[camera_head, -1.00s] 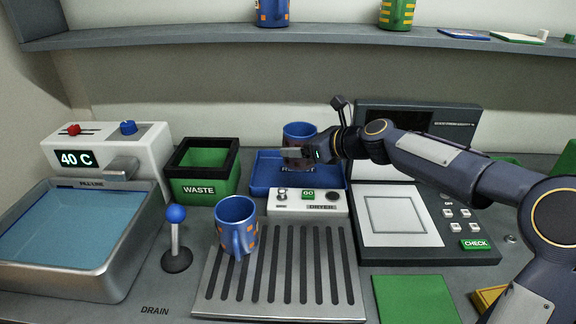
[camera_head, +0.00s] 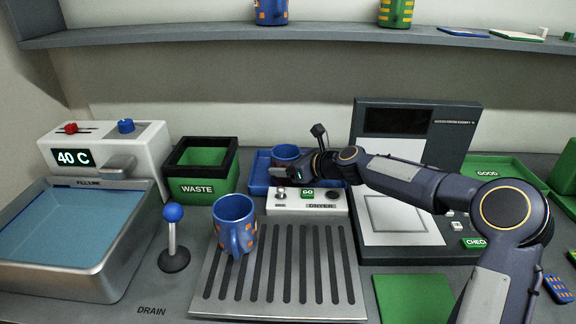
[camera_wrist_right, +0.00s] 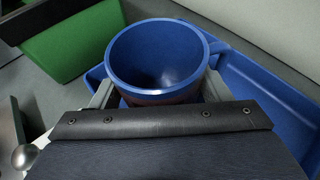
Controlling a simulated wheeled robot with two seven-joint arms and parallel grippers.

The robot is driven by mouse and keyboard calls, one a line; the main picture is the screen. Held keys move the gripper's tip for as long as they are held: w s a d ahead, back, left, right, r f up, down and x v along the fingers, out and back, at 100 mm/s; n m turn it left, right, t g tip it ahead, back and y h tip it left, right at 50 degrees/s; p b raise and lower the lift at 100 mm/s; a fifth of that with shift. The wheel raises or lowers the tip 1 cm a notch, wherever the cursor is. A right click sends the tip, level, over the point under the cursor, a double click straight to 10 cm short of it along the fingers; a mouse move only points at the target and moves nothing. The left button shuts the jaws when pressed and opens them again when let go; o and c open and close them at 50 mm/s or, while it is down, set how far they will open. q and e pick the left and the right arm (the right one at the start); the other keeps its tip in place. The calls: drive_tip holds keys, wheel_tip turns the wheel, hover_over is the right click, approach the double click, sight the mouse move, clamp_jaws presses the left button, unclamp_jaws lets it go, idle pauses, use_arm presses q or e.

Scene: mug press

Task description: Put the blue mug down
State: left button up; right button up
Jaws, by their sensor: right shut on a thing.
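My right gripper (camera_head: 284,172) is shut on a blue mug (camera_head: 286,152) at the blue tray (camera_head: 258,167) behind the dryer panel. In the right wrist view the mug (camera_wrist_right: 158,58) is upright, its open rim facing the camera, between the two fingers (camera_wrist_right: 158,95). The tray (camera_wrist_right: 268,92) shows around it to the right. The mug's base is hidden, so I cannot tell whether it touches the tray floor. Another blue mug with orange patches (camera_head: 234,222) stands on the ribbed drain rack (camera_head: 300,270). My left gripper is not in view.
The green waste bin (camera_head: 200,172) stands just left of the tray. The dryer panel (camera_head: 306,202) is in front of it, and the dark check machine (camera_head: 415,120) is to the right. A joystick with a blue knob (camera_head: 174,235) stands beside the water basin (camera_head: 75,235).

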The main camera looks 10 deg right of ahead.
drive_tip(key=o, duration=1.3)
drive_tip(key=shift+f, duration=0.1)
drive_tip(key=shift+d+r, duration=0.1)
drive_tip(key=shift+r, duration=0.1)
drive_tip(key=v, duration=1.2)
drive_tip(key=shift+b, duration=0.4)
drive_tip(key=shift+f, duration=0.1)
